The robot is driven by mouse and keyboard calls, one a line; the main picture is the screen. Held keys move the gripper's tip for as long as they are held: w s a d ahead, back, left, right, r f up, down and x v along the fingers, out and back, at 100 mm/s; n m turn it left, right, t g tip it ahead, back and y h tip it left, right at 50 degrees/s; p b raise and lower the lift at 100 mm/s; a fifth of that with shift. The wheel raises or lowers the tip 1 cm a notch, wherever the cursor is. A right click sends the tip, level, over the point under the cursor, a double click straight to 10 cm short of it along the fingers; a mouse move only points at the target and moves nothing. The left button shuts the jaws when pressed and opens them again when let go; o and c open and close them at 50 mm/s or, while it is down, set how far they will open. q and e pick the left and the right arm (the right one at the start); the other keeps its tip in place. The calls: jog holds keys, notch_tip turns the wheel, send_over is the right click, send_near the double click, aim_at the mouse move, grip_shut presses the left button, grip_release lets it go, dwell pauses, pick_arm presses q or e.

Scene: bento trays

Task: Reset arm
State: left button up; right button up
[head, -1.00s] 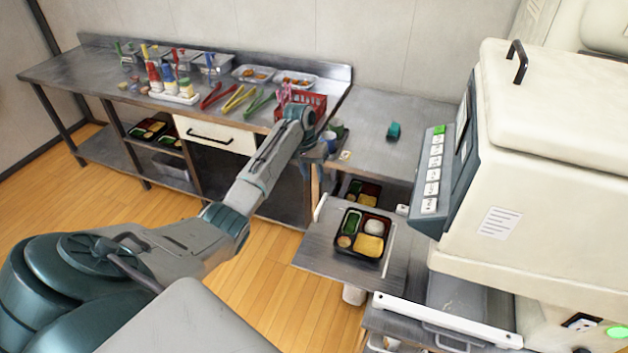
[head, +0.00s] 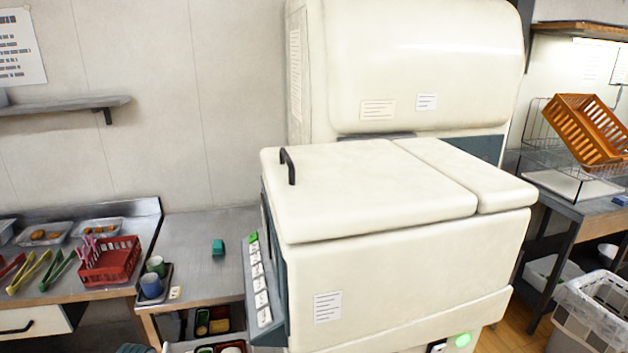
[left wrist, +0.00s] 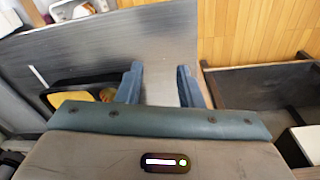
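In the left wrist view, my left gripper (left wrist: 160,80) is open, with its two blue-grey fingers apart and nothing between them. It is above a grey metal surface (left wrist: 100,45). A black bento tray (left wrist: 60,86) with yellow food lies just left of the fingers, partly hidden by the gripper body. In the head view, only a small teal bit of my left arm shows at the bottom edge. A bento tray (head: 215,346) is cut off at the bottom there, and another (head: 205,318) lies behind it on a lower level. My right gripper is not in view.
A large cream machine (head: 400,260) fills the middle of the head view. Left of it are a steel counter (head: 205,255), a teal block (head: 218,247), cups (head: 151,286) and a red basket (head: 110,262). An orange crate (head: 588,130) sits in a wire rack at right.

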pick_arm(q)
jog(key=s+d+r+m+t+y, duration=0.1)
jog(key=s+d+r, duration=0.35)
jog(key=s, duration=0.85)
jog(key=s+d+r+t, duration=0.25)
jog(key=s+d, duration=0.25)
jog(key=s, duration=0.8)
jog(key=a+f+g+b, duration=0.2)
jog(key=a+f, duration=0.1)
jog(key=f, duration=2.9)
jog(key=s+a+f+g, duration=0.1)
jog(key=s+f, duration=1.7)
jog(key=f, duration=0.2)
jog(key=shift+f+b, duration=0.25)
jog(key=shift+b, duration=0.15)
jog(key=shift+g, duration=0.25)
